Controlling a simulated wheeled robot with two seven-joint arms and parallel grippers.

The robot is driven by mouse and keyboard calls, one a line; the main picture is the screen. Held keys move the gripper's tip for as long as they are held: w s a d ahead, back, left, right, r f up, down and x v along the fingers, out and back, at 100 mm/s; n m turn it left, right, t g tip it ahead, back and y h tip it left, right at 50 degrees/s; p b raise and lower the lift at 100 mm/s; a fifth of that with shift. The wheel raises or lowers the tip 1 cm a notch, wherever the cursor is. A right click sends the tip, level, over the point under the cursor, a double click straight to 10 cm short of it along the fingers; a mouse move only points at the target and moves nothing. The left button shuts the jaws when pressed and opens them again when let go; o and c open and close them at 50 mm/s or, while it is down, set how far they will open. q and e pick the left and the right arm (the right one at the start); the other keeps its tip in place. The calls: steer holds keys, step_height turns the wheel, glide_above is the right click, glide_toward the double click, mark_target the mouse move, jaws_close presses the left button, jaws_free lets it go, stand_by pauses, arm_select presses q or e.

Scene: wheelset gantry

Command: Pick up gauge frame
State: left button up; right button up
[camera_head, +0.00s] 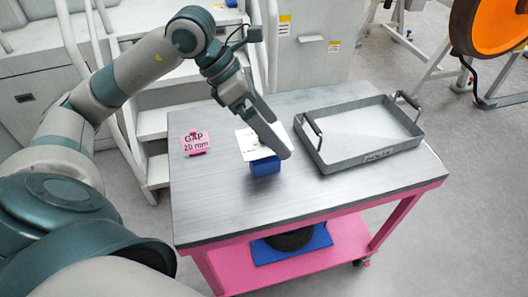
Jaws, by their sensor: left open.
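A white plate with a blue block (265,166) at its near edge is on the grey-topped cart, left of the tray. It may be the gauge frame, but I cannot tell for sure. My left gripper (281,138) reaches down from the upper left and is open. Its fingers are over the right part of the white plate (246,144) and hide some of it. I cannot tell whether they touch it. My right gripper is not in view.
A grey tray (372,160) with raised handles takes up the right side. The near part of the cart top (300,200) is clear. Steps and a grey cabinet stand behind.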

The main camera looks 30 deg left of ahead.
mark_target(264, 153)
arm_select(q)
steer(key=w+a+n+y, duration=0.1)
steer(key=a+y, duration=0.2)
steer(key=a, duration=0.5)
steer(key=shift+w+a+t+y, duration=0.3)
steer(key=shift+w, duration=0.05)
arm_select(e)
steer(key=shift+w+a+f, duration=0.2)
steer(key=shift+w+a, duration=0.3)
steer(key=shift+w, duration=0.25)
arm_select(q)
steer(key=p+x, duration=0.2)
steer(key=x, duration=0.9)
steer(key=shift+d+r+p, duration=0.1)
steer(key=shift+p, duration=0.3)
steer(key=shift+w+d+f, duration=0.1)
steer(key=shift+w+f, duration=0.15)
steer(key=shift+f, duration=0.4)
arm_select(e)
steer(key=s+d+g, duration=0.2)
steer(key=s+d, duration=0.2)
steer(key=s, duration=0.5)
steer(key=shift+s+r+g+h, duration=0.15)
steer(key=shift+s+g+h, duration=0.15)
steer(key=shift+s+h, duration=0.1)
